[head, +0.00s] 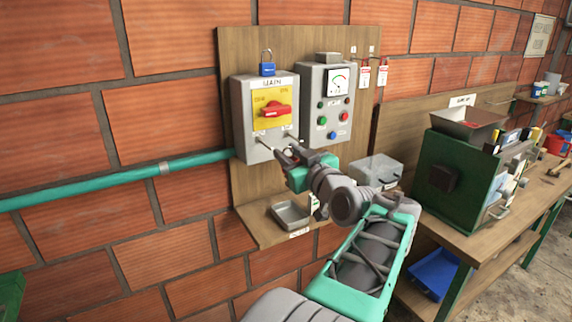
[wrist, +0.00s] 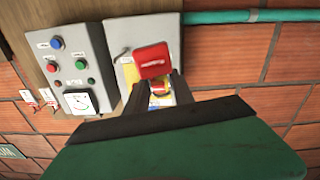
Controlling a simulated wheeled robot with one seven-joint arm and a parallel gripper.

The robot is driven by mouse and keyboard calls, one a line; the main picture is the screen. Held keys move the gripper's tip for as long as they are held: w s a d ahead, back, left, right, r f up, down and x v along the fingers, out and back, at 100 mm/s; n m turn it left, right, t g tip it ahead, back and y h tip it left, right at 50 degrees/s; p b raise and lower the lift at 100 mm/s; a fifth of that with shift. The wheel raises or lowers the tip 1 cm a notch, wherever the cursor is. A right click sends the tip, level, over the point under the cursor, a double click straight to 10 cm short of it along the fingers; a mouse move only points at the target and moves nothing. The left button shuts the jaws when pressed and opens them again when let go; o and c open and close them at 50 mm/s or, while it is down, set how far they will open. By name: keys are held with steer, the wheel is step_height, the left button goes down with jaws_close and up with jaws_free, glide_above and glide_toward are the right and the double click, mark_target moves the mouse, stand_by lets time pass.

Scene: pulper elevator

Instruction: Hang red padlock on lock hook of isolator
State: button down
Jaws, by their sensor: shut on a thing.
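The isolator (head: 239,115) is a grey box marked MAIN, with a yellow plate and a red rotary handle (head: 275,110). It also shows in the wrist view (wrist: 125,73). My gripper (head: 282,152) is at the isolator's lower front edge. In the wrist view my gripper (wrist: 158,83) is shut on the red padlock (wrist: 152,61), a red block with pale lettering beyond the fingertips, overlapping the isolator's face.
A blue padlock (head: 267,69) is on top of the isolator. A control panel (head: 312,108) with a gauge adjoins it on the right. Red-and-white tags (head: 365,77) hang further right. A metal tray (head: 291,214) sits on the shelf below. A teal pipe (head: 110,181) runs left.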

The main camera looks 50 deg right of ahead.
mark_target(270, 149)
steer(key=shift+w+f, duration=0.1)
steer(key=shift+f, duration=0.4)
steer(key=shift+w+a+n, duration=0.1)
steer(key=shift+w+n, duration=0.05)
steer(key=shift+n, duration=0.25)
steer(key=shift+p+x, duration=3.15)
steer(key=shift+x, duration=0.6)
steer(key=shift+w+f+b, duration=0.4)
steer(key=shift+f+b, duration=0.4)
steer(key=shift+w+d+f+b, duration=0.15)
steer(key=shift+w+d+b, duration=0.1)
steer(key=shift+b, duration=0.45)
steer(key=c, duration=1)
jaws_free()
